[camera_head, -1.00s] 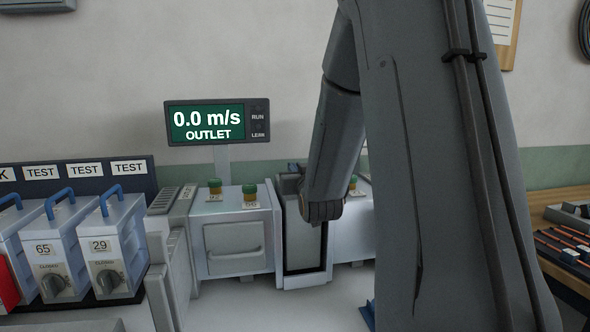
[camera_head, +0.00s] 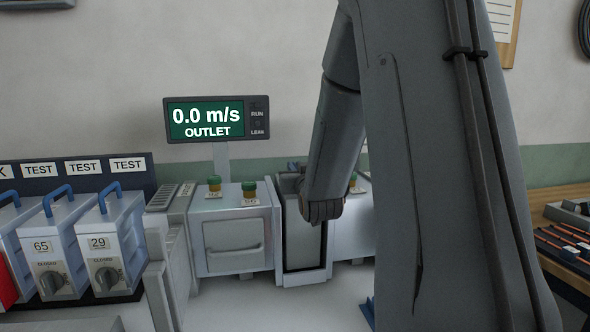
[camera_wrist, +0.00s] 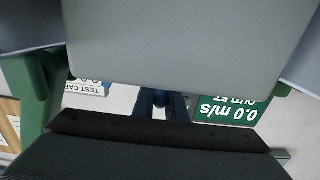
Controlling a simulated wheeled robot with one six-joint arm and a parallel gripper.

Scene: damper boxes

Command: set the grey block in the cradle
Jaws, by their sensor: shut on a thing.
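In the wrist view, a large flat grey face, which I take to be the grey block (camera_wrist: 185,40), fills the upper middle, close to the camera. My gripper (camera_wrist: 165,104) shows as narrow dark blue parts against the lower edge of this face, and it is shut on the block. The contact itself is mostly hidden. In the head view my arm hides the gripper and the block. I cannot make out the cradle for certain; a small blue edge (camera_head: 369,314) shows beside my arm at the bottom.
An outlet display (camera_head: 205,121) reading 0.0 m/s stands behind a grey box with a handle (camera_head: 236,248). Damper boxes with blue handles (camera_head: 113,240) stand at left. A wooden bench with tools (camera_head: 570,250) is at right.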

